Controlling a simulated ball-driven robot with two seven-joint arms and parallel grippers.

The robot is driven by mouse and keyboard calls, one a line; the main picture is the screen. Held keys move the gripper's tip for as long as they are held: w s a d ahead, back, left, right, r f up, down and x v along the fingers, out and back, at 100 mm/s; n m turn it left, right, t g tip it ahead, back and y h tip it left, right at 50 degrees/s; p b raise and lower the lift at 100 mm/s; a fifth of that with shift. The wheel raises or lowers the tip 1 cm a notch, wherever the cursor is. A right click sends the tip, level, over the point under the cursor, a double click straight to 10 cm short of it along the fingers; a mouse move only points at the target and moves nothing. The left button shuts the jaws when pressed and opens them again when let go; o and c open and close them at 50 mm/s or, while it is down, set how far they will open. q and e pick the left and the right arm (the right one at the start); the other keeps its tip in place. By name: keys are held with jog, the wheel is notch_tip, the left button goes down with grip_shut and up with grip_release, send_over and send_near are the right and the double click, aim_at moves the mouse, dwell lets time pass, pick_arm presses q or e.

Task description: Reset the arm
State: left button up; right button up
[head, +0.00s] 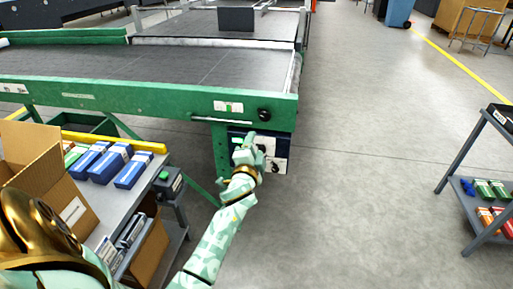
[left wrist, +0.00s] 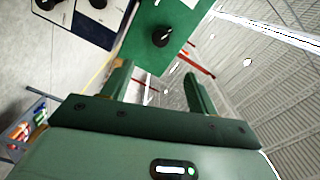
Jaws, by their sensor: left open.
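My left arm (head: 215,235) reaches forward from the lower left to the end of the green machine frame. My left gripper (head: 248,147) is in front of the control box (head: 280,153) under the frame's corner and partly hides it. In the left wrist view, the gripper (left wrist: 158,80) has its two fingers apart with nothing between them. A black knob (left wrist: 161,36) on the green frame shows beyond the fingers; it also shows in the head view (head: 264,114). Contact with the box cannot be told. My right gripper is not in view.
A grey cart (head: 143,199) at left carries an open cardboard box (head: 40,170) and several blue boxes (head: 131,170). The machine's dark belt (head: 150,68) lies behind. A shelf cart (head: 470,180) stands at the far right. The grey floor (head: 350,200) between is clear.

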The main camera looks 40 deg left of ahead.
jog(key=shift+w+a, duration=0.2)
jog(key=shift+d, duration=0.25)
